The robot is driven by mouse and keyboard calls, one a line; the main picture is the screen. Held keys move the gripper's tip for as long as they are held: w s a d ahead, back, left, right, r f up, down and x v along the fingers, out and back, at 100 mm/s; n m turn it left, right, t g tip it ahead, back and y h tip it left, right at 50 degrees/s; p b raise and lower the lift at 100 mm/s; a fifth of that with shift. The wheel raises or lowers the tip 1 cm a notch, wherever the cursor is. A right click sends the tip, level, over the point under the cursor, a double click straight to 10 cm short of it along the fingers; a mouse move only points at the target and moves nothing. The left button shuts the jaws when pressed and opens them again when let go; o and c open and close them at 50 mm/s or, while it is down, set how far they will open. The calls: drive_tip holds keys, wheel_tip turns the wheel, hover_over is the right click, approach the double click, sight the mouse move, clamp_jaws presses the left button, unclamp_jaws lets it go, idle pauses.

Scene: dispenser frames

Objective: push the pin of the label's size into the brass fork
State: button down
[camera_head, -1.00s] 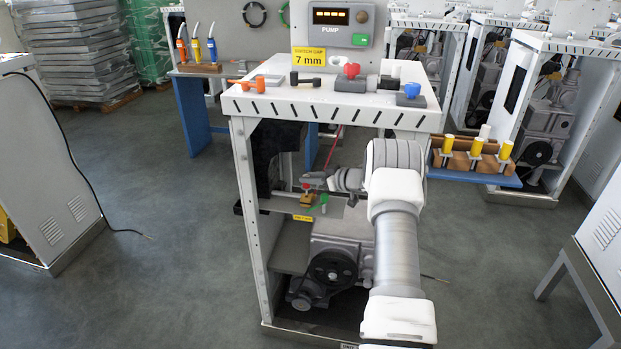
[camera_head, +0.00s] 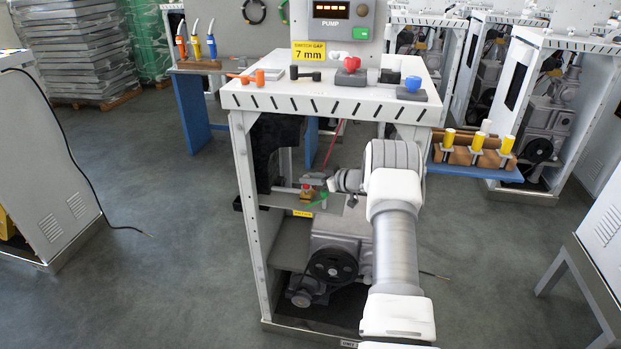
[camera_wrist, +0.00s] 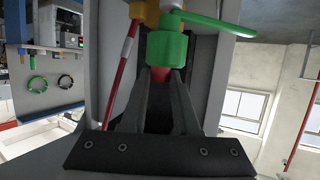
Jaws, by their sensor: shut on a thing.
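The yellow label (camera_head: 309,51) on the pump panel reads "SWITCH GAP 7 mm". My gripper (camera_wrist: 160,82) is inside the open cabinet bay; in the head view it also shows at the end of my arm (camera_head: 310,184). Its dark fingers are shut on a small red piece (camera_wrist: 160,74), mostly hidden between them. Just beyond the fingertips is a green block (camera_wrist: 166,48), with a green lever (camera_wrist: 210,22) behind it. A brass-coloured part (camera_wrist: 146,12), which may be the fork, sits at the top of the wrist view. I cannot tell whether a pin is inside it.
The cabinet top holds an orange handled piece (camera_head: 259,77), a black one (camera_head: 306,75), a red knob (camera_head: 351,64) and a blue knob (camera_head: 412,84) on dark blocks. A red rod (camera_wrist: 121,72) slants beside my fingers. Cabinet posts (camera_head: 247,205) border the bay.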

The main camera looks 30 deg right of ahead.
drive_tip(key=shift+f+b, duration=0.45)
drive_tip(key=shift+f, duration=0.45)
drive_tip(key=c, duration=0.6)
unclamp_jaws()
drive_tip(key=p+v, duration=0.1)
drive_tip(key=v, duration=1.6)
drive_tip(key=shift+s+r+p, duration=0.1)
drive_tip(key=shift+s+p, duration=0.05)
drive_tip(key=shift+p, duration=0.25)
